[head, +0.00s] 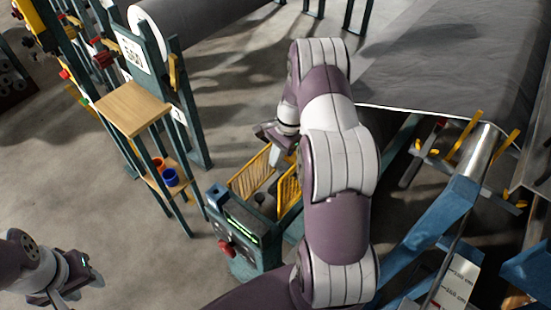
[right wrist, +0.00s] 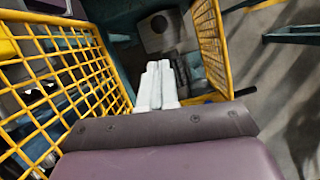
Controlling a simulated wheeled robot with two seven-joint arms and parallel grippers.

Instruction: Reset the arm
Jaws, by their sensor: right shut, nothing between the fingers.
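My right arm (head: 335,160), purple and white, reaches across the middle of the head view. Its gripper (head: 270,135) is partly hidden behind the wrist and lies over the yellow mesh guards. In the right wrist view, its pale fingers (right wrist: 157,85) are together and empty. They point down between two yellow mesh panels. My left gripper (head: 78,285) is at the lower left of the head view, over bare floor and apart from any object. Its finger gap is too small and dark to judge.
Yellow mesh guards (head: 250,173) stand close to the right gripper; a mesh panel (right wrist: 60,80) fills the left of the wrist view. A teal control box (head: 245,240) with a red knob stands nearby.

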